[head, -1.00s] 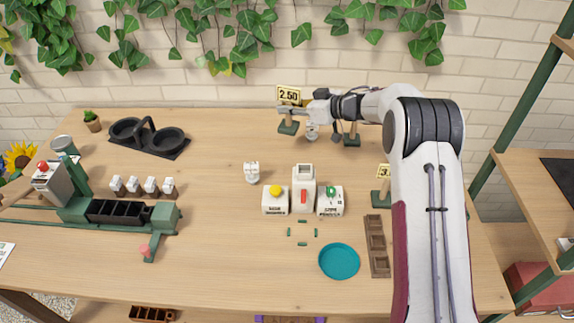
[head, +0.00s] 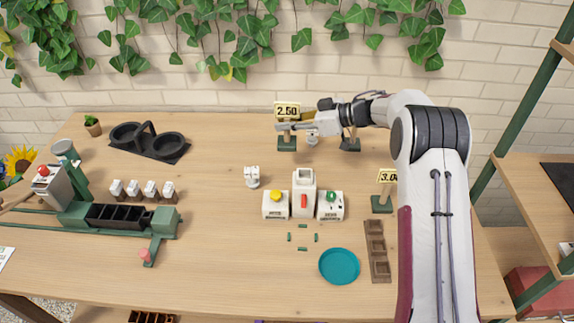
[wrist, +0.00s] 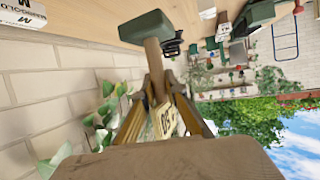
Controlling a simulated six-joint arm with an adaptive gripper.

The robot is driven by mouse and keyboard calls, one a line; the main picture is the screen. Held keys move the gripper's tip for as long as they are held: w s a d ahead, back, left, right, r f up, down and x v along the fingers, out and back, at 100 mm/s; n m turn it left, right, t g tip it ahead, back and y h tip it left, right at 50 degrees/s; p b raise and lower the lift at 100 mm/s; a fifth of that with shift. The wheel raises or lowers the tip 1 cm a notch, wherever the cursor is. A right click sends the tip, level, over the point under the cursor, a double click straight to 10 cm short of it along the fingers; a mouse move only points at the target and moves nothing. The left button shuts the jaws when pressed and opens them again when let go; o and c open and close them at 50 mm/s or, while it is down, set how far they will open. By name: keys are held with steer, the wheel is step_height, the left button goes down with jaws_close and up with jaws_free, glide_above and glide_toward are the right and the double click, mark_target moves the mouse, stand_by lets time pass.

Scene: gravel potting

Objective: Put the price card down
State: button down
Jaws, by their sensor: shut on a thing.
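The price card (head: 287,110) reads 2.50 and has a wooden post and a green base (head: 286,144). It stands upright at the back of the table (head: 230,170). My gripper (head: 283,127) is shut on its post, between card and base. The base appears at table level, but I cannot tell whether it touches. In the wrist view the post (wrist: 153,65) runs between my fingers to the green base (wrist: 146,26), and the card (wrist: 164,120) is partly hidden.
Another green-based stand (head: 350,145) is just right, partly hidden by my arm. A 3.00 card (head: 387,175) stands further right. A white device (head: 252,176) and button boxes (head: 275,206) are in front. Left of the held card, the table is clear to the black tray (head: 165,153).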

mark_target(290, 139)
steer(key=shift+f, duration=3.05)
steer(key=shift+f, duration=1.9)
steer(key=shift+f, duration=0.1)
steer(key=c, duration=2)
jaws_free()
steer(key=shift+c, duration=0.2)
